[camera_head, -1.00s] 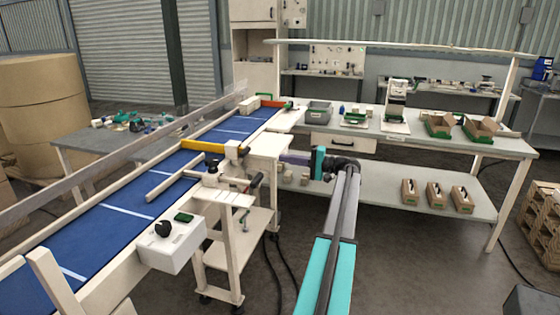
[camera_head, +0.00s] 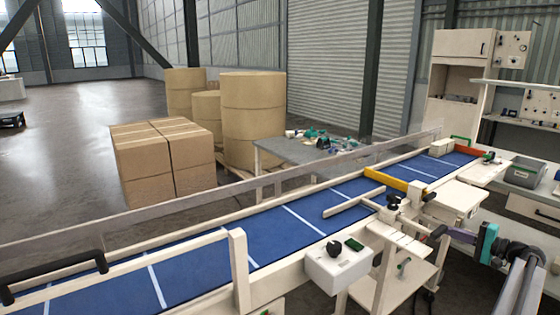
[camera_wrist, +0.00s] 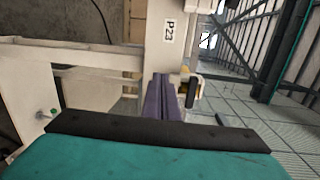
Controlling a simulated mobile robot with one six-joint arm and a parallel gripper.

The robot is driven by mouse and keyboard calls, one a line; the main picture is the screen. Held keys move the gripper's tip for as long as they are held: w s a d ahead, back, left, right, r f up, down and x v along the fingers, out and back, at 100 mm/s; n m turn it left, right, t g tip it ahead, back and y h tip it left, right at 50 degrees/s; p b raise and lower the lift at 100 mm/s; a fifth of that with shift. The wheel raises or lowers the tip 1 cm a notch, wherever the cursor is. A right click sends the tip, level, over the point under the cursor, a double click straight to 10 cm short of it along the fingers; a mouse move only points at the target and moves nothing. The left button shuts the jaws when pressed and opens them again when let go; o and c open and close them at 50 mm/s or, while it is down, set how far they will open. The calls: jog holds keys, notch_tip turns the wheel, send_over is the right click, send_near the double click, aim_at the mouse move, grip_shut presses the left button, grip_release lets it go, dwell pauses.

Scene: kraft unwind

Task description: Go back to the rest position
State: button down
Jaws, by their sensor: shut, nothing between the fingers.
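The teal wrist part (camera_head: 487,243) is behind the fingers, and my arm runs down to the bottom edge. In the wrist view the purple fingers (camera_wrist: 162,98) lie together with nothing between them. Whether the fingertips touch the frame cannot be told.
The blue conveyor (camera_head: 275,232) crosses the view, with a yellow bar (camera_head: 386,180) and a white control box (camera_head: 338,265). The workbench (camera_head: 535,205) is at right. Cartons (camera_head: 160,160) and kraft rolls (camera_head: 253,120) stand behind. Open floor (camera_head: 60,130) lies at far left.

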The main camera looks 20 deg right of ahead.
jog(key=w+a+f+n+g+y, duration=0.1)
jog(key=w+a+f+g, duration=0.25)
jog(key=a+f, duration=0.6)
jog(key=w+a+f+n+g+y, duration=0.15)
jog(key=w+a+f, duration=0.25)
jog(key=a+f, duration=0.55)
jog(key=w+a+f+g, duration=0.3)
jog(key=a+f, duration=0.5)
jog(key=a, duration=0.4)
jog(key=s+a+f+n+g, duration=0.25)
jog(key=a+f, duration=0.65)
jog(key=a, duration=0.5)
jog(key=s+a+f+n+g+h, duration=0.1)
jog(key=s+a+f+n+g, duration=0.15)
jog(key=s+a+f, duration=0.5)
jog(key=s+a+f+n+g+h, duration=0.1)
jog(key=s+a+f+g, duration=0.35)
jog(key=a, duration=0.55)
jog(key=s+a+f+n+g+h, duration=0.2)
jog(key=s+a+n, duration=0.1)
jog(key=s, duration=0.7)
jog(key=s+a+f+n+g+h, duration=0.2)
jog(key=s+a+f+n+h, duration=0.1)
jog(key=s, duration=0.8)
jog(key=shift+h, duration=0.35)
jog(key=shift+a, duration=0.1)
